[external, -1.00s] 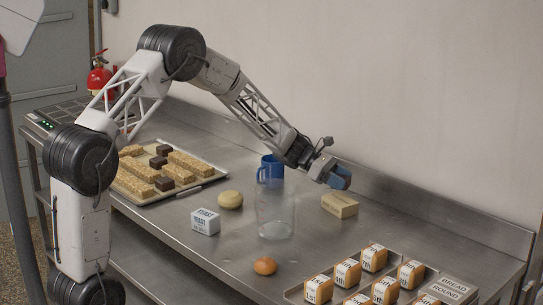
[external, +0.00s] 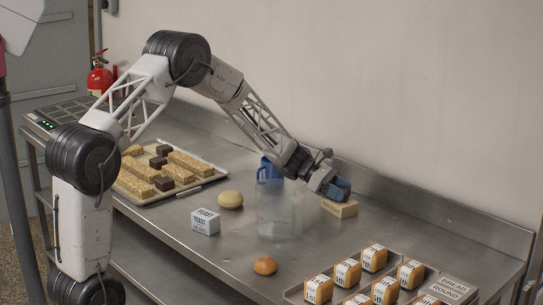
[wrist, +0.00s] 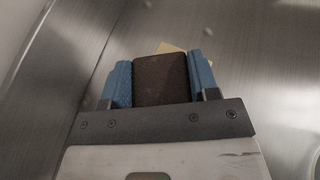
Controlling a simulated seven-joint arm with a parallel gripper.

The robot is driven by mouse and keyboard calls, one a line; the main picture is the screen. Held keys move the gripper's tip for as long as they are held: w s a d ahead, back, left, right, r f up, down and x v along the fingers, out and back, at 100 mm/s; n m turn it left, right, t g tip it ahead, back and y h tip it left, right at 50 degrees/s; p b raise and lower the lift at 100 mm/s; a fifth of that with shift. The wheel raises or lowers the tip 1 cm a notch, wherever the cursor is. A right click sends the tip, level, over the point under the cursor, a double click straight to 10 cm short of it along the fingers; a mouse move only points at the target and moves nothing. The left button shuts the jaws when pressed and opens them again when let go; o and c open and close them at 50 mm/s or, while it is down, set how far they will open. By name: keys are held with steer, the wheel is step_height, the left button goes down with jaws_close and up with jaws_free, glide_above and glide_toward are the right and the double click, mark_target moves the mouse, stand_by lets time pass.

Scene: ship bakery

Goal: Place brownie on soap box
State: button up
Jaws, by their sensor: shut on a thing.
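My gripper (external: 337,190) has blue fingers and is shut on a dark brown brownie (wrist: 161,80), seen between the fingers in the wrist view. In the external view the held brownie is hidden by the fingers. The soap box (external: 340,209) is a small tan block with print on its side, lying on the steel counter near the back wall. My gripper is just above it and covers part of its top. In the wrist view a yellowish edge of the box (wrist: 171,47) shows past the brownie. I cannot tell whether the brownie touches the box.
A yeast box (external: 205,222), a pale bun (external: 230,200) and an orange-brown bun (external: 265,266) lie nearby. A tray (external: 214,173) holds bars and brownies. Wrapped loaves (external: 374,258) sit front right.

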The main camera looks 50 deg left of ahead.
steer(key=shift+f, duration=0.15)
steer(key=o, duration=0.9)
steer(key=v, duration=1.2)
steer(key=shift+r, duration=0.25)
steer(key=shift+r, duration=0.1)
